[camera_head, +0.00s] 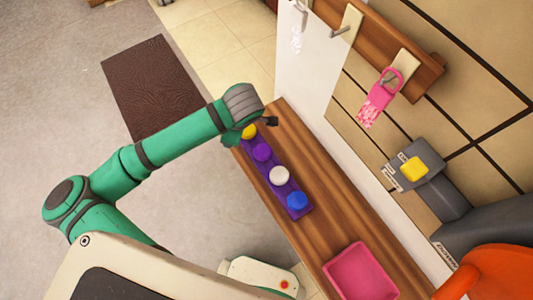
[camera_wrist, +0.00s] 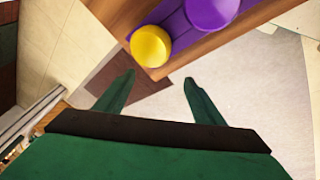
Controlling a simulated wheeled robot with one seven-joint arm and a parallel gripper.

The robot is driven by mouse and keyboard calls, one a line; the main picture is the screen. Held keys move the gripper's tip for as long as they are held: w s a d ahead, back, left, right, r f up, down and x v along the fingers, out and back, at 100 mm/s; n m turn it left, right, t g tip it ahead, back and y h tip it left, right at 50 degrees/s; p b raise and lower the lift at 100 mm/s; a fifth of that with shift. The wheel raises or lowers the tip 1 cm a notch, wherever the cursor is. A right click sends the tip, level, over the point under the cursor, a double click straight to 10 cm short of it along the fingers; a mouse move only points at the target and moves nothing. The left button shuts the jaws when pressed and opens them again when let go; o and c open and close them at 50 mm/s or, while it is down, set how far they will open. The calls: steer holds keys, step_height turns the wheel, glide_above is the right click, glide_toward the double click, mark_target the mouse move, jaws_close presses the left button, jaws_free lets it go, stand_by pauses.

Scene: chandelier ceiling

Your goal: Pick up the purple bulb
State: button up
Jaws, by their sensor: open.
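The purple bulb (camera_head: 262,152) stands on a dark purple tray (camera_head: 271,165) on a wooden shelf, between a yellow bulb (camera_head: 249,132) and a white bulb (camera_head: 279,175). A blue bulb (camera_head: 297,201) is at the tray's near end. In the wrist view the purple bulb (camera_wrist: 212,12) is cut by the top edge, with the yellow bulb (camera_wrist: 151,46) left of it and lower. My gripper (camera_wrist: 158,85) is open and empty, its two green fingers apart below the bulbs in the picture. In the head view my arm's end is over the shelf's far end, near the yellow bulb.
The wooden shelf (camera_head: 318,220) also holds a pink tray (camera_head: 360,274). A white panel and tiled wall with hooks and a hanging pink item (camera_head: 378,98) stand to the right. A grey device with a yellow top (camera_head: 413,168) and an orange object (camera_head: 490,272) are at right. Floor left is clear except a brown mat (camera_head: 155,88).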

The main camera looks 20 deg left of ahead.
steer(key=shift+w+d+r, duration=0.2)
steer(key=shift+d+r, duration=0.8)
steer(key=shift+r, duration=0.1)
steer(key=s+d+r+m+g+h, duration=0.2)
steer(key=s+d+r+m+h, duration=0.1)
steer(key=d+r+m, duration=0.4)
steer(key=n, duration=0.1)
glide_above(263, 151)
steer(key=shift+h, duration=0.3)
steer(key=f, duration=0.5)
steer(key=shift+w+a+f, duration=0.15)
steer(key=shift+a+f, duration=0.2)
steer(key=shift+f, duration=0.05)
steer(key=shift+d+f, duration=0.15)
steer(key=shift+f, duration=1.25)
steer(key=shift+d+f, duration=0.1)
steer(key=shift+f, duration=1.25)
steer(key=c, duration=1.1)
